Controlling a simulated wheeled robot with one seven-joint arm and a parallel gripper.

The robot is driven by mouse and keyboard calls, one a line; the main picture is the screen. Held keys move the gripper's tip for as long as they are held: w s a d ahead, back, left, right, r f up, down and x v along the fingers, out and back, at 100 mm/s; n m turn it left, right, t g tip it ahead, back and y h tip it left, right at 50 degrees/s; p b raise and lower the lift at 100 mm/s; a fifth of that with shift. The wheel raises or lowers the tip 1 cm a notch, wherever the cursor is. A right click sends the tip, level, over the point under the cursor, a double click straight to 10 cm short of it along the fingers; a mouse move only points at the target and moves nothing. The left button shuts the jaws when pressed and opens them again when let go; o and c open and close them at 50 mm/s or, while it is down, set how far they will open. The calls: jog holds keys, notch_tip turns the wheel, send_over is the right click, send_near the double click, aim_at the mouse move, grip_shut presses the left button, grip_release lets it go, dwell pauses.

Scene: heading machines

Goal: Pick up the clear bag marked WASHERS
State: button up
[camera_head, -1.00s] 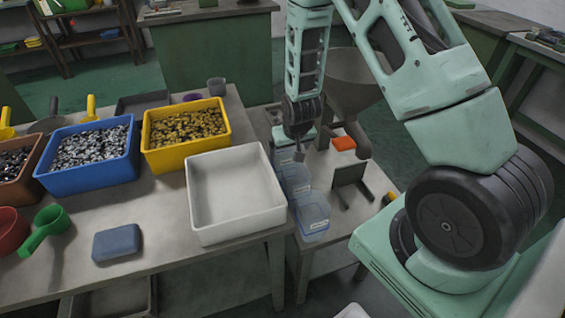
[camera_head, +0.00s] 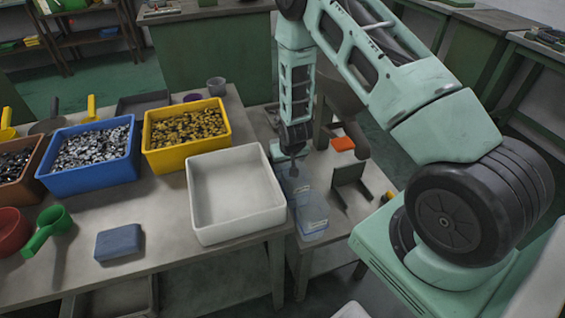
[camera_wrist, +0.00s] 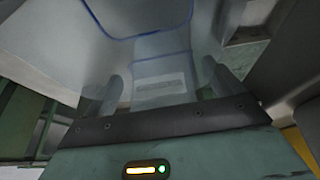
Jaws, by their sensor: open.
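Clear bags with blue edging stand in a row on the low side table. The nearest clear bag (camera_head: 312,220) has a white label too small to read. Another clear bag (camera_head: 297,192) is behind it, below my gripper (camera_head: 294,170), and the arm hides what lies farther back. In the wrist view my gripper (camera_wrist: 162,82) is open, its fingers apart on either side of a clear bag (camera_wrist: 160,66) with a pale label strip. The lettering is blurred, so I cannot tell which bag is marked WASHERS. I cannot tell whether the fingers touch it.
An empty white bin (camera_head: 238,195) stands close left of the bags. A yellow bin (camera_head: 160,160) and a blue bin (camera_head: 90,176) hold small parts. A dark metal stand (camera_head: 352,180) and an orange block (camera_head: 342,144) are right of the bags. A funnel-like hopper is behind the arm.

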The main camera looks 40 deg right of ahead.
jog(key=c, duration=1)
jog(key=shift+r, duration=0.1)
